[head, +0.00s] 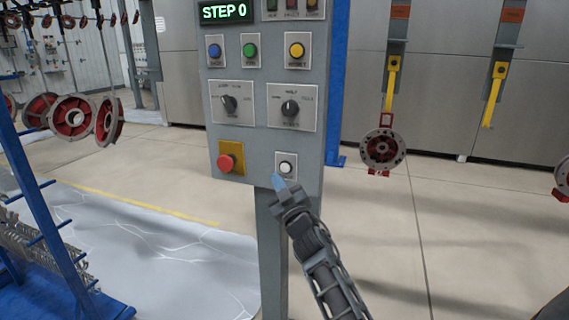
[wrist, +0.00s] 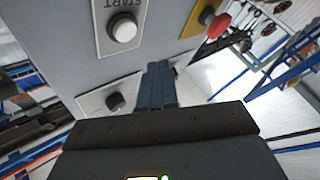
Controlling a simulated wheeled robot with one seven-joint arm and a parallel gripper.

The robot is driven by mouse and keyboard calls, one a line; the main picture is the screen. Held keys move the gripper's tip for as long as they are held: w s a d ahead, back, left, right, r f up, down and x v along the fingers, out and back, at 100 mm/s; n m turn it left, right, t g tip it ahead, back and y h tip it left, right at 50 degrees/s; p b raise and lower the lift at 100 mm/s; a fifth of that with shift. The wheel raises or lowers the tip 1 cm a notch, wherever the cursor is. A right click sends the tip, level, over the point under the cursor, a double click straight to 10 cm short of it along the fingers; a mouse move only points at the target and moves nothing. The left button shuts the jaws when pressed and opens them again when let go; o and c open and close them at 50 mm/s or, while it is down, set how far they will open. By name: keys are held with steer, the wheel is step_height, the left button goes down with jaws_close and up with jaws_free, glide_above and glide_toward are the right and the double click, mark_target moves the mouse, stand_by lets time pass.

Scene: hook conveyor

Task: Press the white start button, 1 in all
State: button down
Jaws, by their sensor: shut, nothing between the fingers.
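The white start button (head: 285,168) sits on a pale plate at the lower right of the grey control panel (head: 262,110). In the wrist view the white button (wrist: 123,30) shows beside an upside-down START label. My gripper (head: 278,182) is shut and empty, its blue fingertips just below and left of the button in the head view. In the wrist view the fingertips (wrist: 160,68) lie to the lower right of the button, apart from it in the picture. I cannot tell how far the tips are from the panel face.
A red mushroom button (head: 226,163) on a yellow plate sits left of the start button. Above are two black selector knobs (head: 290,108) and coloured buttons. The display (head: 224,12) reads STEP 0. A blue rack (head: 40,200) stands left; hanging red-and-grey parts (head: 383,148) are behind.

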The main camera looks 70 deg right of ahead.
mark_target(285, 168)
steer(key=shift+w+d+p, duration=0.15)
steer(key=shift+d+p, duration=0.55)
steer(key=shift+d, duration=1.15)
stand_by(0.6)
steer(key=shift+d+p, duration=0.3)
steer(key=shift+d, duration=0.1)
steer(key=shift+d, duration=0.45)
stand_by(0.6)
steer(key=shift+a, duration=0.85)
